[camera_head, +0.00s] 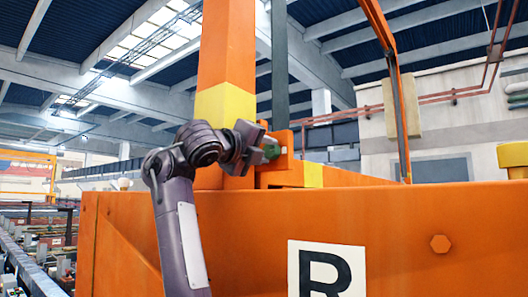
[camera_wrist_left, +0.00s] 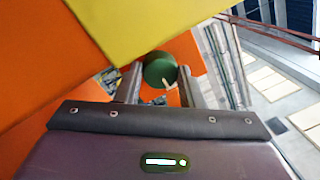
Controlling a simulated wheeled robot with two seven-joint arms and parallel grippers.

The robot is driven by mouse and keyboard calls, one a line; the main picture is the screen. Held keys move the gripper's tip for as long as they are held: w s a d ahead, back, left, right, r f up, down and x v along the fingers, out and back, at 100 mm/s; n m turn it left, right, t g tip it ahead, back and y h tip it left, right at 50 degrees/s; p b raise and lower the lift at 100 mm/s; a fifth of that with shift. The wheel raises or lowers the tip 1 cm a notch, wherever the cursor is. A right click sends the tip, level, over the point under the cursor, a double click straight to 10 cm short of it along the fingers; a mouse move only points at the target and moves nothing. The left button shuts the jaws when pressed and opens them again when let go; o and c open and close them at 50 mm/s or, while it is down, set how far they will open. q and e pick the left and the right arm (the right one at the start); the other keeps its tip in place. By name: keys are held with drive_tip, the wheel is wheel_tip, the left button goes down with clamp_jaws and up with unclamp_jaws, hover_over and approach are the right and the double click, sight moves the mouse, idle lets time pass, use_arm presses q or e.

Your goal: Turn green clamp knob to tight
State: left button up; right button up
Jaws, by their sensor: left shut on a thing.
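The green clamp knob (camera_wrist_left: 160,70) is round and sits between the two fingers of my left gripper (camera_wrist_left: 160,82) in the left wrist view. A small pale pointer mark shows on its lower face. In the head view the knob (camera_head: 271,151) is a small green patch at the fingertips of my left gripper (camera_head: 268,149), beside the orange clamp bracket (camera_head: 284,144). The gripper is shut on the knob. The fingers partly hide the knob's sides. The tight marking is not visible. My right gripper is not in view.
An orange upright post (camera_head: 228,50) with a yellow band stands right behind my left wrist. A large orange panel (camera_head: 400,225) marked R fills the lower right. A yellow part (camera_head: 513,158) stands at the right edge. Racks of equipment (camera_head: 35,240) lie at the lower left.

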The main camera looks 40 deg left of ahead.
use_arm(q)
drive_tip(key=shift+w+f, duration=0.1)
drive_tip(key=shift+f, duration=0.05)
drive_tip(key=o, duration=1)
drive_tip(key=shift+s+d+b, duration=0.1)
drive_tip(key=shift+s+b, duration=0.4)
drive_tip(key=shift+s, duration=0.1)
drive_tip(key=s+b, duration=0.1)
drive_tip(key=b, duration=0.1)
drive_tip(key=s+b, duration=0.2)
drive_tip(key=s+f+b, duration=0.1)
drive_tip(key=s+b, duration=0.1)
drive_tip(key=shift+s+d+b, duration=0.25)
drive_tip(key=shift+d+b, duration=0.1)
drive_tip(key=shift+s+r+b, duration=0.25)
drive_tip(key=shift+s+b, duration=0.05)
drive_tip(key=shift+s, duration=0.25)
drive_tip(key=shift+f, duration=0.1)
